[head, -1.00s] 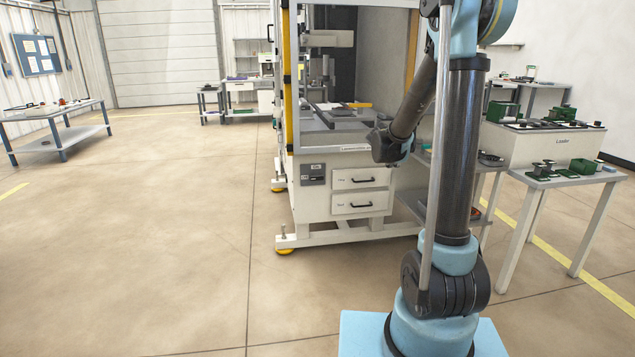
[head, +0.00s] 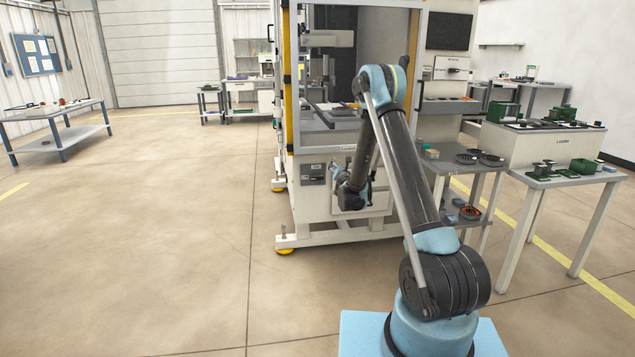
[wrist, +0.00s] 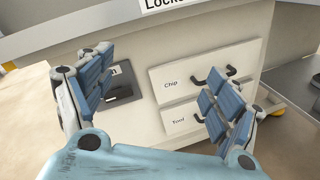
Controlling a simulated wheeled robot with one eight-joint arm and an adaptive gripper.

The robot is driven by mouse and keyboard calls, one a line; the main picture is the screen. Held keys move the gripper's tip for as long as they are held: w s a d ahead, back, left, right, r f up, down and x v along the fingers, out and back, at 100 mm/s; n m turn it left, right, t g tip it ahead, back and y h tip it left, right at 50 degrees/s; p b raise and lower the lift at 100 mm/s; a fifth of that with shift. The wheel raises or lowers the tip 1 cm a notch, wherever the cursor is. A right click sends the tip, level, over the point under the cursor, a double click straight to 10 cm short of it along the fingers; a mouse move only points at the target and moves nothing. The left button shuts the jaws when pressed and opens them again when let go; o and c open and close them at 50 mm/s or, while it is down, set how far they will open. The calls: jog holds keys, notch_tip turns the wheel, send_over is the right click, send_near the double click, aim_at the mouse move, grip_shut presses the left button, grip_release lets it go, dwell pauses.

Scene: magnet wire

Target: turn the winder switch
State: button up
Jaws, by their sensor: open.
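The winder (head: 335,150) is a tall white machine with yellow edges. A dark grey switch panel (head: 313,173) sits on its lower front, left of the drawers. In the wrist view the switch panel (wrist: 124,90) shows just right of the left finger, which hides part of it. I cannot make out the knob's position. My gripper (wrist: 157,88) is open and empty, its blue-padded fingers spread apart in front of the winder's lower front. The gripper is small and partly hidden in the head view, near the right side of the panel.
Two drawers (wrist: 188,85) with black handles are right of the switch panel. A grey shelf table (head: 470,165) with parts stands right of the winder. A white table (head: 560,178) with green parts stands farther right. The floor (head: 140,220) at left is clear.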

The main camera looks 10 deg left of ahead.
aim_at(317, 177)
jog(key=a+f+n+y, duration=0.4)
jog(key=a+f+n, duration=0.5)
jog(key=f, duration=0.4)
jog(key=shift+m, duration=0.7)
jog(key=x, duration=1.7)
jog(key=shift+a+r, duration=0.25)
jog(key=c, duration=1.1)
